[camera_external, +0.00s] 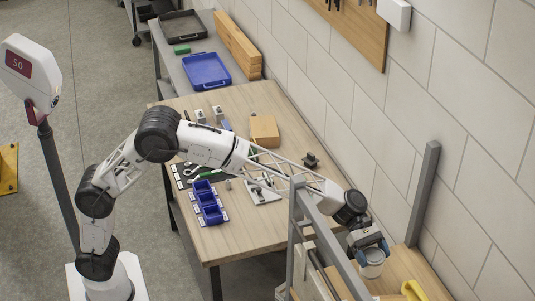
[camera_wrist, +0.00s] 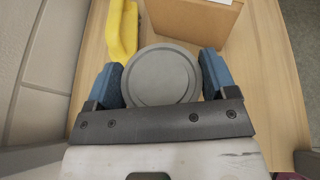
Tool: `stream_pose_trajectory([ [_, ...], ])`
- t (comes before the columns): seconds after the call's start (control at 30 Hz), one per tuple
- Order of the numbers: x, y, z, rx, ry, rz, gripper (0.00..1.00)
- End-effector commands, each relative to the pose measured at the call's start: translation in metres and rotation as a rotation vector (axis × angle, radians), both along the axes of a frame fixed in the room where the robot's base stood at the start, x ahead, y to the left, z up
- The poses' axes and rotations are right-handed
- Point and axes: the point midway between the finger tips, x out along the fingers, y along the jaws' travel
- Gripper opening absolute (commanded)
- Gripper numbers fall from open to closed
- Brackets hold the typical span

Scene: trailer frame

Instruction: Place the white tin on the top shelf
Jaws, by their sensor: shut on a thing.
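The white tin (camera_external: 371,265) is at the lower right of the external view, at the end of my arm. In the wrist view it shows from above as a round grey lid (camera_wrist: 160,76). My gripper (camera_external: 369,245) is shut on it, with one blue finger on each side. The wooden top shelf (camera_external: 402,262) lies under and around the tin. Its bare wood also shows in the wrist view (camera_wrist: 268,85). I cannot tell whether the tin touches the shelf or hangs just above it.
A yellow object (camera_wrist: 121,32) and a cardboard box (camera_wrist: 195,16) stand on the shelf close to the tin. Grey metal posts (camera_external: 424,190) rise at the shelf's corners. A workbench (camera_external: 255,215) with blue bins (camera_external: 208,200) and tools lies left of the shelf.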

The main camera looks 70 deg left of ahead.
Motion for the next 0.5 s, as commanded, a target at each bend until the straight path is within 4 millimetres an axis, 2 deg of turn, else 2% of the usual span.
stream_pose_trajectory([
  [0.13,0.0,0.0,-0.0092,-0.001,-0.001,0.001,0.44],
  [0.5,0.0001,0.0,-0.0119,-0.001,-0.001,0.001,0.44],
])
